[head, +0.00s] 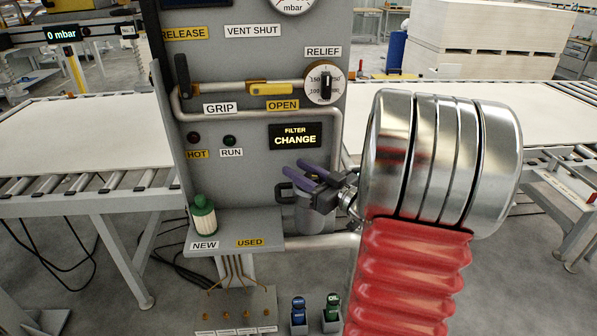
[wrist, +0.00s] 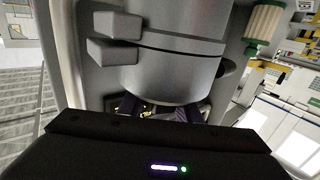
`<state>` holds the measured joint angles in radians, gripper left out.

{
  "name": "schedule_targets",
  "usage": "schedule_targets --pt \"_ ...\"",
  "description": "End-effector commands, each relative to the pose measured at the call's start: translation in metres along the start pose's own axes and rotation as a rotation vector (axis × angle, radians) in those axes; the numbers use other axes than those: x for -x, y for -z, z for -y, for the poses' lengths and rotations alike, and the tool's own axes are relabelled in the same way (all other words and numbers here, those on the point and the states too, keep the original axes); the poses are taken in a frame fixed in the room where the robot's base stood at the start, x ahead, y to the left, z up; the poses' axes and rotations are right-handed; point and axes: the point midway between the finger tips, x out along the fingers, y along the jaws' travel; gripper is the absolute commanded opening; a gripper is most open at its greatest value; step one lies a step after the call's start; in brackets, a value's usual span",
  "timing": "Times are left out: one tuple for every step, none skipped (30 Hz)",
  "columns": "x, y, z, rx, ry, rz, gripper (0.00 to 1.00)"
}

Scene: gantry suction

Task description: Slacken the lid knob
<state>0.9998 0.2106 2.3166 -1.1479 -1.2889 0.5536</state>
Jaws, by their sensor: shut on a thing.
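The grey filter housing (head: 309,216) stands on the panel's front, to the right of the shelf. Its rounded body and lid (wrist: 165,75) fill the upper middle of the wrist view, with a dark seam between them. My gripper (head: 306,172) has its purple fingers over the top of the housing and is shut on the lid knob, which the fingers hide. In the wrist view the fingers (wrist: 160,112) show partly, at the housing's lid end. How far the knob is turned cannot be seen.
A green-capped white filter (head: 203,218) stands on the shelf (head: 222,231) by the NEW label; the USED spot beside it is bare. The display (head: 295,136) reads FILTER CHANGE. A yellow lever (head: 270,88) and relief dial (head: 325,83) are above.

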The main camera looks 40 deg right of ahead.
Motion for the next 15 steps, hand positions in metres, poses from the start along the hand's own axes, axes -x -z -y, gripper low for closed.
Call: schedule_targets --pt "-0.0001 -0.0003 0.0010 0.000 0.012 0.000 0.08" --pt "-0.0001 -0.0005 0.0011 0.000 0.019 0.000 0.08" --pt "-0.0001 -0.0004 0.0010 -0.001 0.028 0.000 0.08" --pt "0.0000 -0.0004 0.0010 -0.001 0.037 0.000 0.08" --pt "0.0000 -0.0004 0.0014 -0.001 0.048 0.000 0.08" --pt "0.0001 -0.0002 0.0019 -0.001 0.063 -0.001 0.08" --pt "0.0001 -0.0003 0.0025 0.000 0.076 0.000 0.08" --pt "0.0000 -0.0002 0.0026 0.000 0.090 0.000 0.08" --pt "0.0000 -0.0004 0.0035 -0.001 0.111 0.000 0.08" --pt "0.0001 -0.0004 0.0040 -0.001 0.127 0.000 0.08" --pt "0.0002 -0.0004 0.0045 0.000 0.144 0.000 0.08" --pt "0.0004 -0.0002 0.0053 0.001 0.169 0.000 0.08" --pt "0.0006 -0.0005 0.0057 -0.001 0.187 0.000 0.08" --pt "0.0007 -0.0005 0.0063 -0.001 0.207 0.000 0.08" --pt "0.0010 -0.0004 0.0074 0.000 0.235 0.000 0.08"
